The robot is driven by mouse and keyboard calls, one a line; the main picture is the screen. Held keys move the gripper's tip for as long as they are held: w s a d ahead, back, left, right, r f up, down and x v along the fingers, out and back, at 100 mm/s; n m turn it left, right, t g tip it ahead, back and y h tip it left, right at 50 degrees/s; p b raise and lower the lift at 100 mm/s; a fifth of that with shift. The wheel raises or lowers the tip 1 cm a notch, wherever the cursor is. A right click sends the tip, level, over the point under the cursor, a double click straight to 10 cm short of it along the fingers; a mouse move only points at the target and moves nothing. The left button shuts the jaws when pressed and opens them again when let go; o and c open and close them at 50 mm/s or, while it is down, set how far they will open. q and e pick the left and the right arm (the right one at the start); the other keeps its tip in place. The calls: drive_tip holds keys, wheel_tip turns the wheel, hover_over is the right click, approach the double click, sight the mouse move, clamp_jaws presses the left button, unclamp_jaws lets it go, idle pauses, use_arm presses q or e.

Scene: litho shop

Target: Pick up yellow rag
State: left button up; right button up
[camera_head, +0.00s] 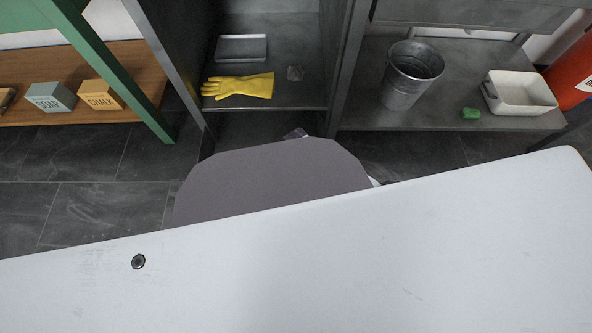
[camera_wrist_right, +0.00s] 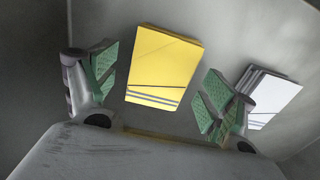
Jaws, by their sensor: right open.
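The yellow rag (camera_wrist_right: 165,62) shows in the right wrist view as a flat, folded yellow rectangle with thin dark lines near its lower edge. It lies on a grey surface. My right gripper (camera_wrist_right: 157,88) is open, with green padded fingers left and right of the rag in the picture. The pads do not visibly touch it, and I cannot tell the remaining distance. I do not see this rag or either gripper in the head view.
A white-grey folded stack (camera_wrist_right: 272,97) lies right of the rag. In the head view, yellow gloves (camera_head: 238,86) and a grey tray (camera_head: 241,47) lie on a shelf. A metal bucket (camera_head: 411,76), white basin (camera_head: 520,92) and green lump (camera_head: 471,113) stand right.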

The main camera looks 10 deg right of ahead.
sight(296, 169)
use_arm(q)
drive_tip(key=shift+r, duration=0.1)
use_arm(e)
drive_tip(key=c, duration=1)
drive_tip(key=shift+r, duration=0.2)
drive_tip(key=shift+r+p, duration=0.8)
drive_tip(key=shift+r, duration=0.15)
wheel_tip(296, 169, up, 6)
drive_tip(key=p, duration=0.3)
drive_tip(key=shift+f+p, duration=0.1)
drive_tip(key=shift+p, duration=0.3)
use_arm(q)
wheel_tip(296, 169, up, 7)
drive_tip(key=a+g+y+p, duration=0.1)
drive_tip(key=shift+s+a, duration=0.2)
drive_tip(key=shift+s, duration=0.05)
use_arm(e)
drive_tip(key=shift+r, duration=1)
